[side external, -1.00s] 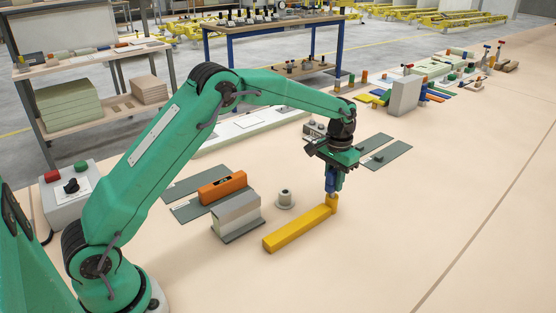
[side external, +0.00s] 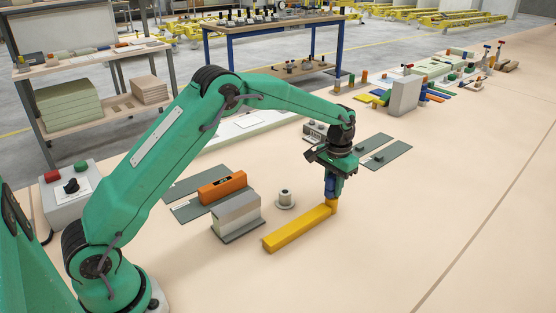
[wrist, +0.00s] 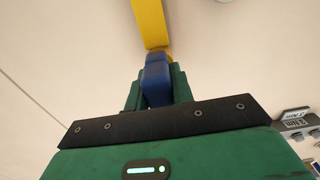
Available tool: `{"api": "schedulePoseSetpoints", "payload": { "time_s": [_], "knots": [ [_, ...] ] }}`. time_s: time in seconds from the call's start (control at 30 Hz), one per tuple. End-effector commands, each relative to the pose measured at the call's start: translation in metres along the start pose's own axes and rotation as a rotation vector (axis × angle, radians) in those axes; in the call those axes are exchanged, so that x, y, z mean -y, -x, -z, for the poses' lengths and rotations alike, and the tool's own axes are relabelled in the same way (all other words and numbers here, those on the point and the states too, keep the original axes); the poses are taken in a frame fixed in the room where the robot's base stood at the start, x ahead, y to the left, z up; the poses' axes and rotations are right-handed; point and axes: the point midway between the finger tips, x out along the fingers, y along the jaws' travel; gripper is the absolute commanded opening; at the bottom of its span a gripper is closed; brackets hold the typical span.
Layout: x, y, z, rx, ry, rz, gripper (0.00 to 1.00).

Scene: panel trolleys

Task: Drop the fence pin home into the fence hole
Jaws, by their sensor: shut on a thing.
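The fence pin (wrist: 157,70) is blue and stands between the green fingers of my gripper (wrist: 155,92) in the wrist view. My gripper (side external: 332,187) is shut on it and points down in the side view. The yellow fence (side external: 298,229) is a long bar lying on the table, with its far right end under the pin. It also shows beyond the pin in the wrist view (wrist: 149,22). The pin's lower end meets or overlaps that yellow end; the fence hole is hidden, so I cannot tell how deep the pin sits.
A small grey flanged spool (side external: 285,198) stands left of the fence. A grey block (side external: 236,214) and an orange level (side external: 222,187) lie farther left. Grey plates (side external: 384,150) lie behind my gripper.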

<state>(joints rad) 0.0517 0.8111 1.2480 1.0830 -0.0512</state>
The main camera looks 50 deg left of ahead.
Motion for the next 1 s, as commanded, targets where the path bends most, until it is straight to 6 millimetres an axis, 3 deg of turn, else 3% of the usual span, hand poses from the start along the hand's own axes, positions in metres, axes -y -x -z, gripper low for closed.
{"api": "schedulePoseSetpoints", "payload": {
  "time_s": [0.23,0.27,0.4,0.77,1.0],
  "knots": [
    [0.0,-0.004,0.0,0.0,0.0,0.0,0.0],
    [0.0,-0.004,0.0,-0.001,0.0,0.0,0.25],
    [0.0,-0.004,0.0,-0.001,0.0,0.0,0.49],
    [0.0,-0.003,0.0,-0.001,0.0,0.0,0.49],
    [0.0,0.009,0.001,-0.003,0.0,0.0,0.49]
  ]
}}
